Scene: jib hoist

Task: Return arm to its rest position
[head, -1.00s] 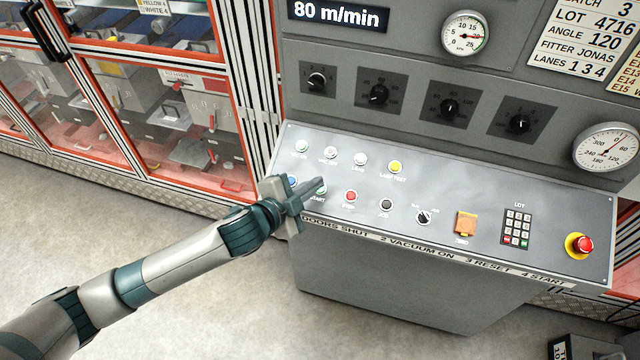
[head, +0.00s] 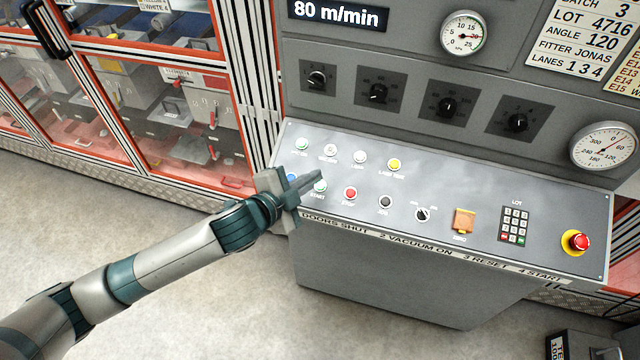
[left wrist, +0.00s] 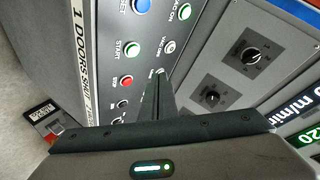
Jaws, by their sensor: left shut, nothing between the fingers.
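My left arm comes in from the lower left in the head view, and its gripper (head: 312,181) is over the left end of the sloped control panel (head: 460,205). The fingers are shut with nothing between them. Their tips point right, just above the green START button (head: 320,186), and appear apart from it. My right gripper is not in view.
The panel also carries a red STOP button (head: 350,193), an orange cover (head: 464,221), a keypad (head: 514,225) and a red emergency stop (head: 579,241). Glazed red-framed doors (head: 160,120) stand at the left. The floor (head: 130,235) before them is clear. A dark box (head: 585,345) is at lower right.

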